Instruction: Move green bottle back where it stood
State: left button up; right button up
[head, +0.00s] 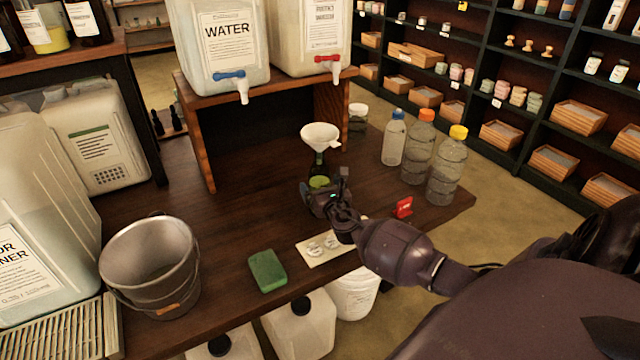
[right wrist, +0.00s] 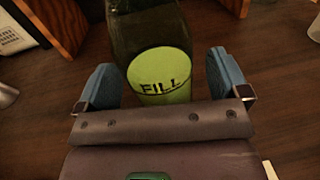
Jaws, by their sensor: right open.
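The green bottle (head: 318,171) stands upright on the wooden table in the head view, with a white funnel (head: 320,136) in its neck. My right gripper (head: 322,190) is low in front of it and partly covers its base. In the right wrist view the dark green bottle (right wrist: 130,32) carries a round green label reading FILL. My right gripper (right wrist: 162,82) is open there, with one blue fingertip on each side of the bottle and a visible gap on both sides. My left gripper is not in view.
A shelf with a WATER tank (head: 222,60) stands behind the bottle. Bottles with blue, orange (head: 417,150) and yellow caps stand to the right. A red item (head: 404,207), a card (head: 320,246), a green sponge (head: 266,270) and a metal bucket (head: 150,265) are nearer the front edge.

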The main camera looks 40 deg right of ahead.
jog(key=p+v, duration=0.1)
jog(key=v, duration=0.8)
jog(key=shift+s+a, duration=0.1)
jog(key=shift+s, duration=0.25)
jog(key=s+m+g+h, duration=0.1)
jog(key=s+m, duration=0.1)
jog(key=m, duration=0.1)
jog(key=s+a+f+m+g, duration=0.1)
jog(key=s+m, duration=0.1)
jog(key=m, duration=0.2)
jog(key=s+a+m+g+h, duration=0.1)
jog(key=s+m, duration=0.2)
jog(key=shift+f+h, duration=0.2)
jog(key=shift+h, duration=0.1)
jog(key=s+a+m+g+y, duration=0.4)
jog(key=s+a+m+g, duration=0.3)
jog(key=s+m, duration=0.45)
jog(key=s+a+m+g+y, duration=0.4)
jog(key=s+a+m, duration=0.5)
jog(key=s+m, duration=0.3)
jog(key=w+f+n+t, duration=0.2)
jog(key=w+f+t, duration=0.5)
jog(key=f+t, duration=0.1)
jog(key=shift+d+f, duration=0.15)
jog(key=shift+f, duration=0.7)
jog(key=shift+w, duration=0.1)
